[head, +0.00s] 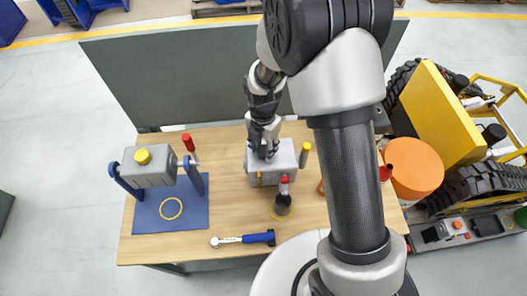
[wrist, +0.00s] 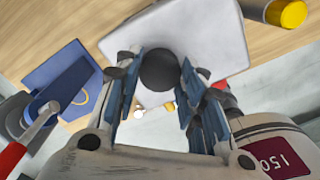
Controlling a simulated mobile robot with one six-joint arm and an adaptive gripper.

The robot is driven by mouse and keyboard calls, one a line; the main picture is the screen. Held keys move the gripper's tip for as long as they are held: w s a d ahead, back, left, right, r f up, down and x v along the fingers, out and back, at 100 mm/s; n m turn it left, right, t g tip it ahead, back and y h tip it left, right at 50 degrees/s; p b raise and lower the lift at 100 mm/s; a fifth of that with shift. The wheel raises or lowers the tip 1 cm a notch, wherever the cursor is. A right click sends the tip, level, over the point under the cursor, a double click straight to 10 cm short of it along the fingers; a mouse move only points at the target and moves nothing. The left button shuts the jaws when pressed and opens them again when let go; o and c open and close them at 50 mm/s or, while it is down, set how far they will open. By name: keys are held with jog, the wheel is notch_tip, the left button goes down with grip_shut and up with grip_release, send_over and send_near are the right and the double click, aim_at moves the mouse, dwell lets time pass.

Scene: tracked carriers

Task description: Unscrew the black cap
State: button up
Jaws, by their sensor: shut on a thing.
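A light grey block (head: 286,163) stands on the wooden table (head: 228,205); its pale top also shows in the wrist view (wrist: 212,45). The round black cap (wrist: 158,70) sits over this block's top in the wrist view. My gripper (wrist: 160,74) is shut on the cap, with a blue-grey finger on each side of it. In the head view my gripper (head: 264,150) comes down onto the block from above and hides the cap. I cannot tell whether the cap is still threaded on.
A blue stand (head: 140,215) with a grey box (head: 148,170) and yellow cap is at left. An orange drum (head: 415,172) is at right.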

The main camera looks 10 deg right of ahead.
jog(key=shift+s, duration=0.1)
jog(key=n, duration=0.3)
jog(key=shift+f+n, duration=0.1)
jog(key=shift+n, duration=0.3)
jog(key=n, duration=0.4)
jog(key=shift+n+b, duration=0.3)
jog(key=shift+n, duration=0.1)
jog(key=shift+r+p, duration=0.45)
jog(key=shift+p, duration=0.75)
jog(key=shift+c, duration=0.2)
jog(key=shift+p, duration=0.8)
jog(key=p, duration=0.4)
jog(key=shift+w+r+n+p, duration=0.1)
jog(key=shift+w+n+p, duration=0.2)
jog(key=shift+c, duration=0.2)
jog(key=shift+w+f+b, duration=0.15)
jog(key=shift+f+b, duration=0.15)
jog(key=shift+b, duration=0.1)
jog(key=shift+w+r+p, duration=0.15)
jog(key=shift+r+p, duration=0.45)
jog(key=shift+r, duration=0.35)
jog(key=shift+s+r, duration=0.2)
jog(key=shift+r, duration=0.2)
